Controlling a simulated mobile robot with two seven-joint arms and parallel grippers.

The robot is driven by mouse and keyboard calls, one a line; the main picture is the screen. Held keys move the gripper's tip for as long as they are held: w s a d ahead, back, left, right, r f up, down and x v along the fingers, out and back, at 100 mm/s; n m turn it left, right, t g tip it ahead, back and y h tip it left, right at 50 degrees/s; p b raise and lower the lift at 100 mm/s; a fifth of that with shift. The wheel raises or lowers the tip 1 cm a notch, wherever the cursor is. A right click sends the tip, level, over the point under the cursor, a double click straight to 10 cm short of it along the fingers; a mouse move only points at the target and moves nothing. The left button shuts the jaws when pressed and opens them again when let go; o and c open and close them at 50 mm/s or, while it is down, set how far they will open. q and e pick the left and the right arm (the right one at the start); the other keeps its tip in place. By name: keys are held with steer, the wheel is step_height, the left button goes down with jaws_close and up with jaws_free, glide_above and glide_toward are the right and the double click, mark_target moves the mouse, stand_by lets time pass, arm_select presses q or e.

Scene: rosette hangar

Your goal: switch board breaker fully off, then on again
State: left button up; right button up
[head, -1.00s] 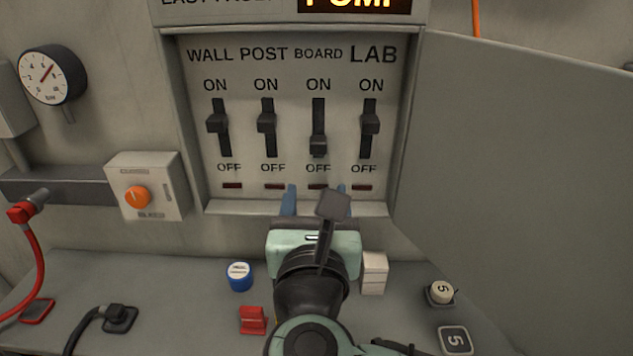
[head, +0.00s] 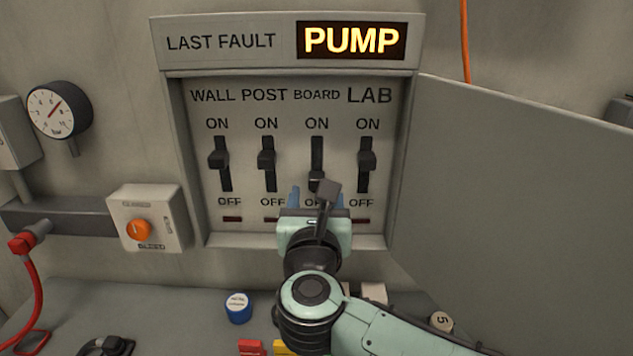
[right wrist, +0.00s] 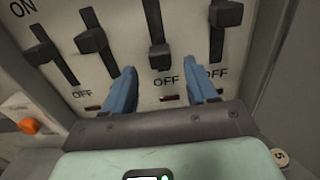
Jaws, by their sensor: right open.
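The board breaker (head: 316,177) is the third black lever in the wall panel, under the BOARD label. Its handle sits low in its slot, near OFF. It also shows in the right wrist view (right wrist: 160,53). My right gripper (head: 316,191) is open, its blue fingers pointing at the panel just below that handle. In the right wrist view the open fingers (right wrist: 163,78) stand either side of the board OFF label, apart from the handle. A dark part of my gripper hides some of the slot's lower end in the head view. My left gripper is not in view.
The wall (head: 218,160), post (head: 266,159) and lab (head: 367,160) levers sit higher in their slots. The open panel door (head: 510,200) stands at the right. A box with an orange knob (head: 139,229) is at the left.

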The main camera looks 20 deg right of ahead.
mark_target(317, 185)
steer(key=shift+p+x, duration=0.35)
steer(key=shift+x, duration=1.85)
jaws_close()
step_height(317, 185, up, 5)
steer(key=p, duration=0.3)
steer(key=shift+f, duration=0.1)
steer(key=shift+s, duration=0.1)
jaws_free()
steer(key=shift+f, duration=0.1)
